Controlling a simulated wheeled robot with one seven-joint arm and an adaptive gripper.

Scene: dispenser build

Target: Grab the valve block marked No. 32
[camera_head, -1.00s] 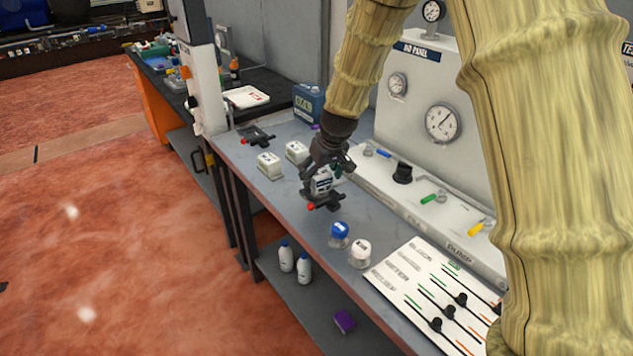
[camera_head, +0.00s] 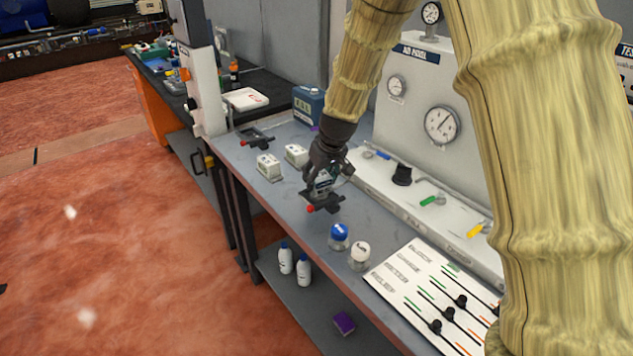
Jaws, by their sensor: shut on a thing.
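My gripper (camera_head: 321,181) is over the grey workbench (camera_head: 239,158), pointing down. It is shut on a valve block (camera_head: 322,201), a dark block with a red end and a light label. The label is too small to read, so I cannot tell its number. My fingers hide the upper part of the block. I cannot tell whether its underside touches the bench. A second, similar dark block with a red end (camera_head: 257,138) lies farther back on the bench, apart from my gripper.
Two white boxes (camera_head: 269,166) stand behind and left of my gripper. A blue-lidded jar (camera_head: 339,236) and a white-lidded jar (camera_head: 359,255) stand in front. The gauge panel (camera_head: 420,90) rises at the right, with a labelled white board (camera_head: 400,278) nearer. A blue canister (camera_head: 306,104) stands behind.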

